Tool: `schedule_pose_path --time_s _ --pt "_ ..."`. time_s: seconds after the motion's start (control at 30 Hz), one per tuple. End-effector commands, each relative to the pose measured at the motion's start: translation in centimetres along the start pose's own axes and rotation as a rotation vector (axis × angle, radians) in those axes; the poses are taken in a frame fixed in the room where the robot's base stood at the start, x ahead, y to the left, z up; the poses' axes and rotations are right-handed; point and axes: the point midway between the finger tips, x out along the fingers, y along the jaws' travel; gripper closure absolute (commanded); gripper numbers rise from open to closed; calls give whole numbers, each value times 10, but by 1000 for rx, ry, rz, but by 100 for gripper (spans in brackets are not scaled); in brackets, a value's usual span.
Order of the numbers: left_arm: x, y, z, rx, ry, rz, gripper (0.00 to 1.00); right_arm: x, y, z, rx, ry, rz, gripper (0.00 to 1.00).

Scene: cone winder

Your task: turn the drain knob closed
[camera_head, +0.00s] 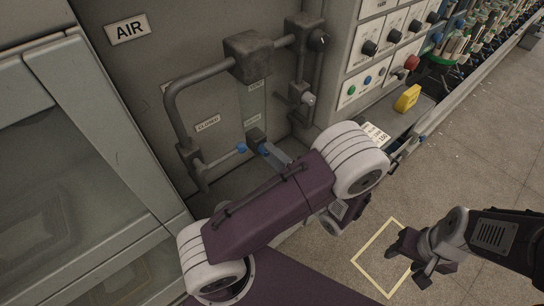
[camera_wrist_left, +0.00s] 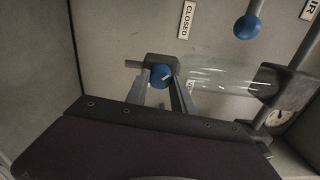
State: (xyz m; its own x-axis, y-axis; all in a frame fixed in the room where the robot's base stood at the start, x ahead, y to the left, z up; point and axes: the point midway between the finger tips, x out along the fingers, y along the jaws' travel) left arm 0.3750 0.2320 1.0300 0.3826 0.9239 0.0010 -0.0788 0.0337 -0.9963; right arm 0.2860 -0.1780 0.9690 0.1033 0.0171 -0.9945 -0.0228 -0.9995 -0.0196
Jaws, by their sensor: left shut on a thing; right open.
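The drain knob is a small blue round knob (camera_wrist_left: 161,75) with a white mark, on a grey block below a clear bowl (camera_wrist_left: 215,75). In the left wrist view it sits between the two fingers of my left gripper (camera_wrist_left: 166,88), which is shut on it. The white mark slants up to the right. In the head view the knob (camera_head: 264,150) shows small at the tips of my left gripper (camera_head: 270,153). My right gripper (camera_head: 412,258) is open and empty, low on the right over the floor.
A blue ball-ended lever (camera_head: 241,148) stands close beside the gripped knob, near a CLOSED label (camera_head: 207,123). Grey pipes (camera_head: 180,105) and a filter block (camera_head: 247,54) surround the spot. A control panel (camera_head: 385,48) and yellow part (camera_head: 407,97) lie to the right. Floor is clear.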

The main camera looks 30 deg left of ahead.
Motion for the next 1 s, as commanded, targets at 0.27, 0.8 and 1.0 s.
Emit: schedule_pose_path --time_s 0.27,0.8,1.0 --pt "0 0 0 -16 -1 2 100 1 0 0 0 0 0 48" --pt "0 0 0 -14 0 1 49 1 0 0 0 0 0 48" --pt "-22 3 -2 -17 6 2 49 8 0 1 0 0 0 48"
